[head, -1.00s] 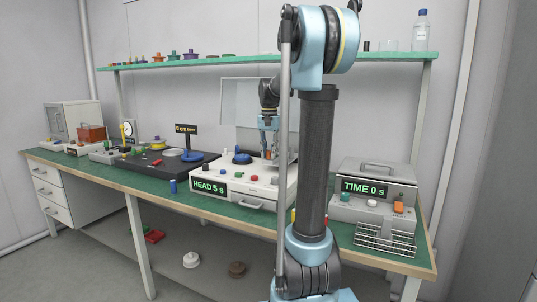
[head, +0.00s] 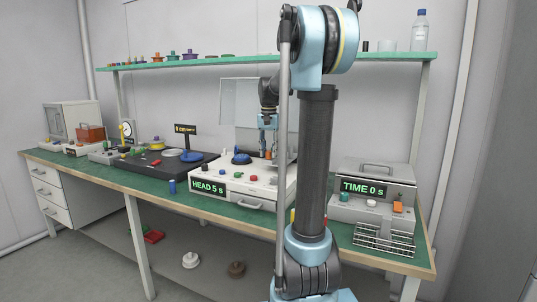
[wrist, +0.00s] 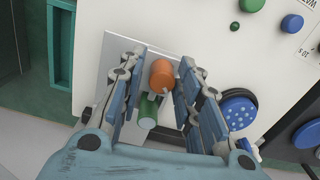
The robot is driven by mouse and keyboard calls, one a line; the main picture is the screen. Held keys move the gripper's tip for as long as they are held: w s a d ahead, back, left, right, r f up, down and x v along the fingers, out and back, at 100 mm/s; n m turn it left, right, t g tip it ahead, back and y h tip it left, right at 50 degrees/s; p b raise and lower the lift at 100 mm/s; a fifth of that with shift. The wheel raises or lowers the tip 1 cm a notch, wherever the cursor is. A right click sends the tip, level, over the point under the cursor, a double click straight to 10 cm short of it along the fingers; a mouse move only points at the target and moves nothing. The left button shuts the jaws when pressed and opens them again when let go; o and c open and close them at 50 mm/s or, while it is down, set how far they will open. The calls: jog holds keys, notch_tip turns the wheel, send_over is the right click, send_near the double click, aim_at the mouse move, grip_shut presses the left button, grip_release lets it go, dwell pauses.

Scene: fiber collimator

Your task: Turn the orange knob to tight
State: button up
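The orange knob (wrist: 162,74) stands on a pale plate (wrist: 116,55) on a white device, between my gripper's two fingers in the wrist view. My gripper (wrist: 158,82) is open, with a finger on each side of the knob. A gap shows on the knob's left; contact on the right is unclear. A green cylinder (wrist: 148,110) also lies between the fingers, just below the knob in the picture. In the head view my gripper (head: 268,143) points down over the back right of the white device (head: 230,190). No "tight" mark is readable.
The device also carries a large blue knob (head: 241,157), a red button (head: 254,178) and a "HEAD 5 s" display (head: 209,187). A clear panel (head: 240,100) stands behind. A grey machine reading "TIME 0 s" (head: 365,188) stands to the right, past my arm.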

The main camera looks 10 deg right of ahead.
aim_at(269, 151)
jog(key=shift+s+r, duration=0.2)
jog(key=shift+r, duration=3.5)
jog(key=shift+f, duration=0.1)
